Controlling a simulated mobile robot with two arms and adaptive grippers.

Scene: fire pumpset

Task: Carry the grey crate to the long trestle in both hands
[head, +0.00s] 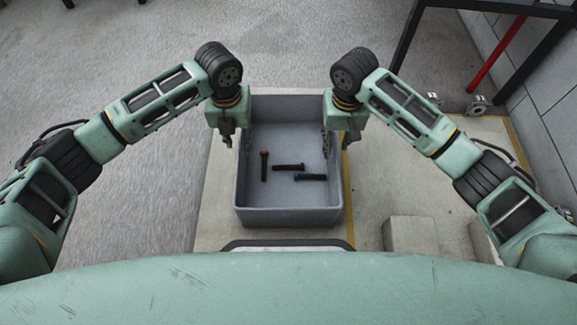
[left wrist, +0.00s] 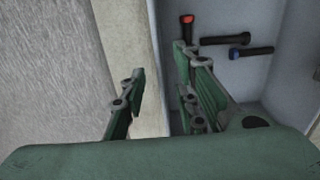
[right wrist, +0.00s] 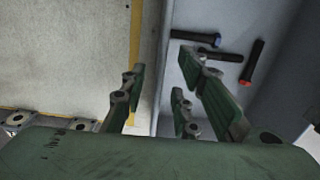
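The grey crate (head: 290,217) is an open box in the middle of the head view, resting on a pale concrete slab. In the left wrist view the fingers (left wrist: 158,78) are apart, one outside the wall and one inside. The right wrist view shows the right fingers (right wrist: 158,82) likewise apart astride the wall. I cannot identify a long trestle.
The concrete slab (head: 218,205) has a yellow edge line. Pale blocks (head: 410,235) stand on its right. A black frame (head: 405,40) and a red pipe (head: 495,55) stand by the wall at upper right. Grey floor (head: 130,60) at left is clear.

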